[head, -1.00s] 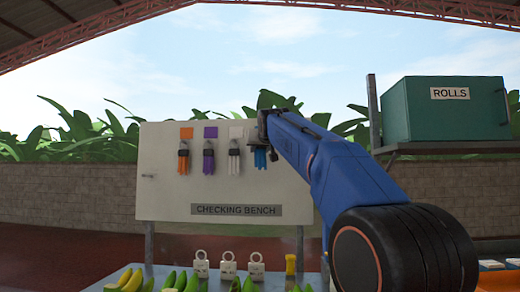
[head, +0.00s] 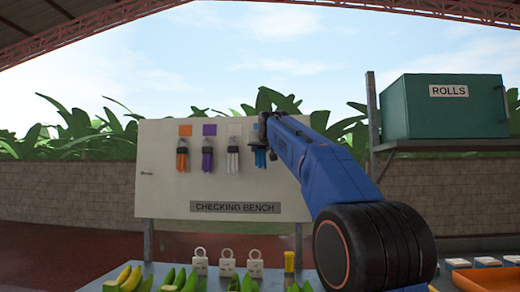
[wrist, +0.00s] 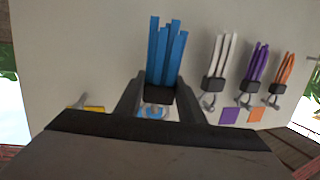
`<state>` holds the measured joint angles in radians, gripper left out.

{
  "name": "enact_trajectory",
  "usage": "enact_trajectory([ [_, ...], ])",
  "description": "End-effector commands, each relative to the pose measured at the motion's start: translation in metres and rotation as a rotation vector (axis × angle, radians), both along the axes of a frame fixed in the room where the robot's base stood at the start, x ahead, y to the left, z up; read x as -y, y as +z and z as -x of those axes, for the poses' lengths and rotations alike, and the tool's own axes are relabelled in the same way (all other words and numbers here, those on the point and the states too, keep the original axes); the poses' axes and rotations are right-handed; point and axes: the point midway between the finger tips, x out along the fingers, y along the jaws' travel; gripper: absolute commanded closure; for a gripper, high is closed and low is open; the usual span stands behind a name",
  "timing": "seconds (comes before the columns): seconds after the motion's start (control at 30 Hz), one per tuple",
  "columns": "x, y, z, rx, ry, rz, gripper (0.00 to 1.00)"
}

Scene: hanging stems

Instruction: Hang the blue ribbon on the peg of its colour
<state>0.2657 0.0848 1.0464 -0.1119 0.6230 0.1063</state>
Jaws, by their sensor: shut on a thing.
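The blue ribbon (head: 260,158) is a bundle of blue strips with a dark clip at its top. In the wrist view it shows large (wrist: 167,55), with its dark clip between my two fingers. My gripper (head: 263,128) is shut on it, close in front of the board's upper right. A pale blue label (head: 256,127) is partly hidden behind my gripper. In the wrist view a grey metal part and a patch of blue (wrist: 152,111) show just below the clip. I cannot tell whether the ribbon's loop is around the peg there.
The white board (head: 160,200) also carries orange (head: 182,156), purple (head: 207,156) and white (head: 233,156) ribbons. A yellow label with a peg (wrist: 92,107) shows in the wrist view. Fruit, tags and a yellow object (head: 289,262) lie below. A green box (head: 440,115) stands right.

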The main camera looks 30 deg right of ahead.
Motion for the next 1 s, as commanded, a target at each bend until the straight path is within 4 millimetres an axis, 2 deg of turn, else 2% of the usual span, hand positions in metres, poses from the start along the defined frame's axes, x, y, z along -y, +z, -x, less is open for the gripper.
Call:
enact_trajectory([
  [0.5, 0.013, -0.007, -0.019, -0.001, -0.001, 0.001, 0.89],
  [1.0, 0.016, -0.014, -0.024, -0.004, -0.001, 0.000, 0.89],
])
